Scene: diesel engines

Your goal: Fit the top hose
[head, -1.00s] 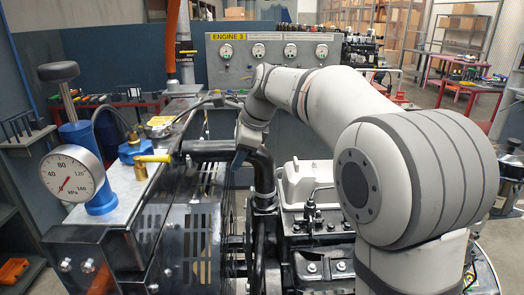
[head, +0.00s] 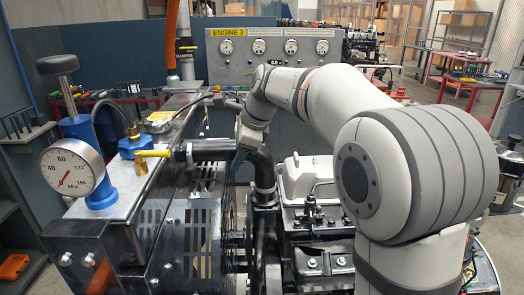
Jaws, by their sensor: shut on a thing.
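The top hose (head: 214,146) is a thick black hose. It runs level from beside the radiator at left, then bends down at the right (head: 264,172) toward the engine. My gripper (head: 241,155) is shut on the hose near its bend, with the fingertips partly hidden by the hose and wrist. The hose's left end is close to a short stub (head: 187,152) on the radiator's side. I cannot tell whether the end is over the stub or just short of it. A clamp band (head: 264,189) shows low on the hose's downward part.
A blue pressure tester with a round gauge (head: 72,168) stands on the radiator top, by a yellow-handled brass valve (head: 142,160). The engine (head: 310,235) with a pale cover lies right of the hose. A gauge panel (head: 275,55) marked ENGINE 3 stands behind.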

